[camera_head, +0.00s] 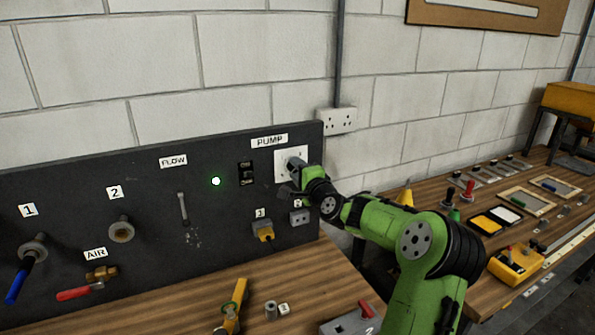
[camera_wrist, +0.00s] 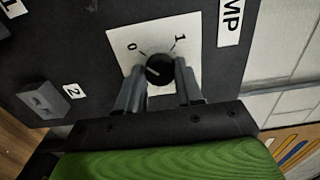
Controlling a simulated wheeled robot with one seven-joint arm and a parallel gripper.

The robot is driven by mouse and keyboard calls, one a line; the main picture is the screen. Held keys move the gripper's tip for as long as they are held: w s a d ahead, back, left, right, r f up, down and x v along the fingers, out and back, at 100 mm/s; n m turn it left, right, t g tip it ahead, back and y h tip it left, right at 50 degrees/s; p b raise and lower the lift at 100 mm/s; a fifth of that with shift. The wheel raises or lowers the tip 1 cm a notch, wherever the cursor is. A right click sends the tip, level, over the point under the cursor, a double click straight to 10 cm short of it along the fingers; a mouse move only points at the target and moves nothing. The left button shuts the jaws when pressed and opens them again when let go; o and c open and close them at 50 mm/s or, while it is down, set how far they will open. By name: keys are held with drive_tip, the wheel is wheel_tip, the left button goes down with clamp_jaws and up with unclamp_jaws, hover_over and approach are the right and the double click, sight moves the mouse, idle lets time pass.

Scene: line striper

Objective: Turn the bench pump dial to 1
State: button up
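The pump dial (camera_wrist: 160,70) is a round black knob on a white plate (camera_wrist: 122,43) marked 0 and 1. In the wrist view the 0 is upper left of the knob and the 1 upper right. A pale pointer line shows on the left part of the knob's face, not in line with the 1. My gripper (camera_wrist: 161,80) has one finger on each side of the knob, close against its edges, and looks shut on it. In the head view my gripper (camera_head: 293,168) reaches the plate (camera_head: 306,157) under the PUMP label and hides the knob.
A yellow plug (camera_head: 265,233) sits in socket 1. Loose tools lie on the bench (camera_head: 190,300).

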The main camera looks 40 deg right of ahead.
drive_tip(key=c, duration=0.5)
drive_tip(key=shift+m+p, duration=0.3)
drive_tip(key=m+p, duration=1.7)
drive_tip(key=p, duration=0.1)
drive_tip(key=shift+f, duration=0.1)
drive_tip(key=o, duration=1)
